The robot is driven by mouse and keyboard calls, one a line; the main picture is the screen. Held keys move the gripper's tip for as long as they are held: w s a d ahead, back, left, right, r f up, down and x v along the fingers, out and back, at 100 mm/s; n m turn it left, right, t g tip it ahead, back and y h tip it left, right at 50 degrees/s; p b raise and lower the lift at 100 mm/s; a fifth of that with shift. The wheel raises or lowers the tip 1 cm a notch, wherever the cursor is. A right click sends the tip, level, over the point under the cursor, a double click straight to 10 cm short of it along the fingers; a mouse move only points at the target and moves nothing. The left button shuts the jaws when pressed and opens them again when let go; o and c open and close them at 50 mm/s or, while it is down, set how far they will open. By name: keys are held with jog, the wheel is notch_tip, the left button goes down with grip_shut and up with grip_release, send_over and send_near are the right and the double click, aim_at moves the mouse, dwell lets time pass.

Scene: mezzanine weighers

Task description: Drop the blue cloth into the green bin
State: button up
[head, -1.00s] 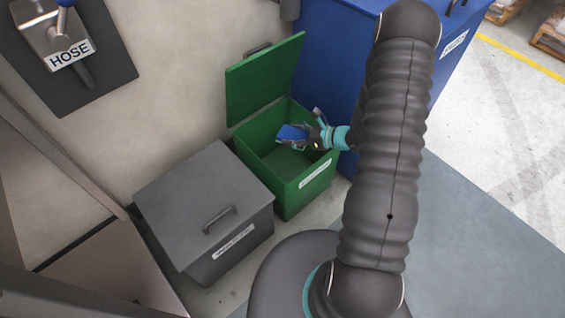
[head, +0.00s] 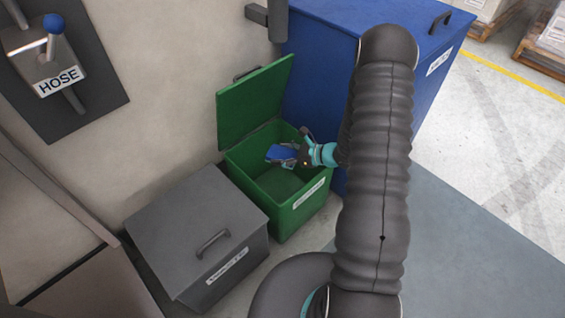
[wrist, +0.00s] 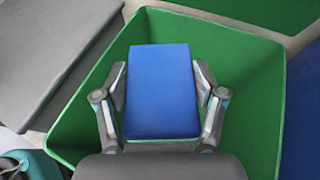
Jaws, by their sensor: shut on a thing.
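The green bin (head: 301,212) stands on the floor with its lid (head: 255,103) raised at the back. The blue cloth (head: 281,153) looks like a flat folded rectangle. My gripper (head: 290,156) is shut on it and holds it over the bin's open mouth. In the wrist view the blue cloth (wrist: 161,92) sits between the two fingers of my gripper (wrist: 161,100), with the rim and inner walls of the green bin (wrist: 254,100) around it. The bin's floor is partly hidden behind the cloth and gripper.
A closed grey bin (head: 190,205) stands left of the green one. A large blue container (head: 318,70) stands right behind it. A HOSE panel (head: 62,80) is on the wall at upper left. Open floor (head: 490,230) lies to the right.

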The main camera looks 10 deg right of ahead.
jog(key=shift+w+f, duration=0.15)
jog(key=shift+w, duration=0.2)
jog(key=o, duration=1.2)
jog(key=shift+s, duration=0.1)
jog(key=v, duration=1.2)
